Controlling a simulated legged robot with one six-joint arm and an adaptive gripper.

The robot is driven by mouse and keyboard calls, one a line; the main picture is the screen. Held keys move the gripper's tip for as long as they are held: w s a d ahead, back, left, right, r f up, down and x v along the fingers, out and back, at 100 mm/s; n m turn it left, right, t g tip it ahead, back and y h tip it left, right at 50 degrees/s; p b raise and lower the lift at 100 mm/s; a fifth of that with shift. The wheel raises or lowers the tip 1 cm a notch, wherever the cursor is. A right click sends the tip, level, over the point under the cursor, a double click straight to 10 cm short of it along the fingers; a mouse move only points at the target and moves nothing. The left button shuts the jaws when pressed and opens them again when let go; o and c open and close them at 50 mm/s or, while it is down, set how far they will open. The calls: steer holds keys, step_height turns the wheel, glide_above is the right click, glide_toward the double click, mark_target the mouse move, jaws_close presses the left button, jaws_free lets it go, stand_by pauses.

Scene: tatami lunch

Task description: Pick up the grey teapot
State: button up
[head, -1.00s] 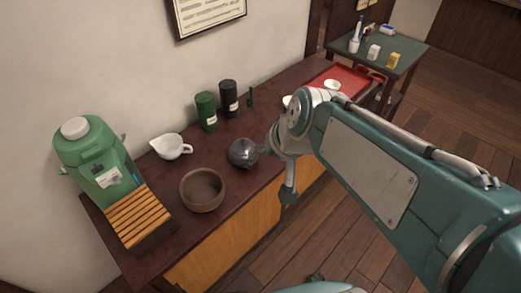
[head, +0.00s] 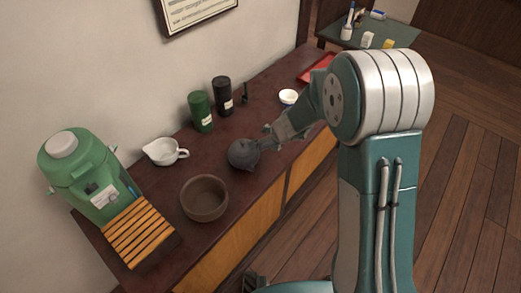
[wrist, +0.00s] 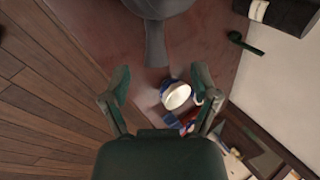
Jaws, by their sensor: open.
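The grey teapot (head: 242,154) stands on the dark counter, behind and to the right of the brown bowl. Its side handle points right toward my gripper (head: 279,130). In the wrist view the teapot (wrist: 157,6) is cut off by the top edge, and its handle (wrist: 155,42) points down toward the space between my fingers. My gripper (wrist: 160,85) is open and empty there. The handle's end is short of the fingertips in that picture, and I see no contact.
Around the teapot on the counter (head: 228,189) are a brown bowl (head: 204,199), a white pouring bowl (head: 164,152), green (head: 201,112) and black (head: 223,96) canisters and a white cup (head: 289,96). A green dispenser (head: 82,170) and slatted stand (head: 138,232) are at left.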

mark_target(263, 146)
steer(key=x, duration=1.1)
steer(key=shift+d+f, duration=0.3)
steer(key=shift+f, duration=0.1)
jaws_close()
